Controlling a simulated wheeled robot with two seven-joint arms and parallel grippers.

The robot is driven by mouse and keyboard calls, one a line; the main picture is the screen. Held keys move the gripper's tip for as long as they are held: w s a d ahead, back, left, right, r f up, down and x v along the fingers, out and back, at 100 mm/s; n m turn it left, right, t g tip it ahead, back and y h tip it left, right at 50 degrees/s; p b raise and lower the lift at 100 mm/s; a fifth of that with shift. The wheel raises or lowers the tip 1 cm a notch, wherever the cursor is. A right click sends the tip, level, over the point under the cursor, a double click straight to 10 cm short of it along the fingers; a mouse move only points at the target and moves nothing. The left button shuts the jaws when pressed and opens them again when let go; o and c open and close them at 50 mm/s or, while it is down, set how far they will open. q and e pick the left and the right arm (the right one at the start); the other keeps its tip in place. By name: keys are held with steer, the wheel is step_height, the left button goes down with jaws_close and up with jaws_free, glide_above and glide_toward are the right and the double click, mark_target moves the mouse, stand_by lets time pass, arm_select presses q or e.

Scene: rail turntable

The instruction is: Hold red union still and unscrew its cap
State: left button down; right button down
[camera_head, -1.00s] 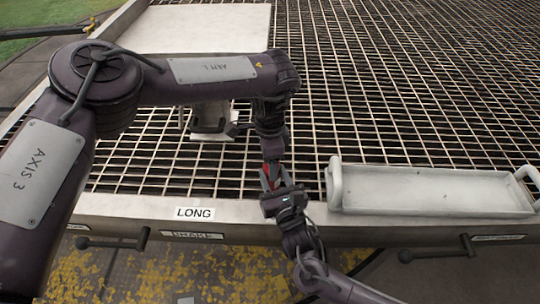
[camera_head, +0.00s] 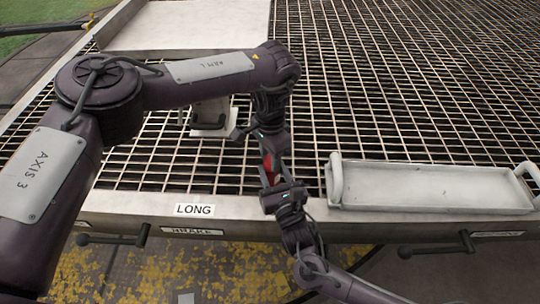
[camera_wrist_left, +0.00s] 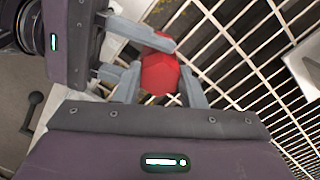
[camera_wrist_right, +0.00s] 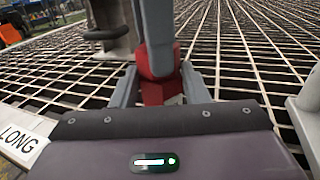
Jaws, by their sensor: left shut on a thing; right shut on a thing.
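The red union (camera_head: 268,168) is held between my two grippers above the grating near the table's front edge. It shows as a red faceted body in the left wrist view (camera_wrist_left: 160,74) and in the right wrist view (camera_wrist_right: 156,88). My left gripper (camera_head: 270,153) comes from above and is shut on the union. My right gripper (camera_head: 272,182) comes from the front and is shut on the union's lower part. The fingers of both grippers hide much of it, and I cannot make out the line between cap and body.
A white tray with raised end handles (camera_head: 430,188) stands at the right. A pale plate (camera_head: 185,25) lies at the back left. A grey fixture on a white base (camera_head: 210,118) stands left of my left gripper. A LONG label (camera_head: 194,210) marks the front rim.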

arm_select(q)
steer(key=shift+n, duration=0.8)
steer(key=shift+s+d+n, duration=0.15)
steer(key=shift+n, duration=0.95)
steer(key=n, duration=0.3)
steer(key=shift+n, duration=0.4)
steer(key=n, duration=0.6)
steer(key=shift+d, duration=0.1)
steer(key=c, duration=0.8)
jaws_free()
steer(key=shift+c, duration=0.2)
steer(key=shift+o, duration=0.4)
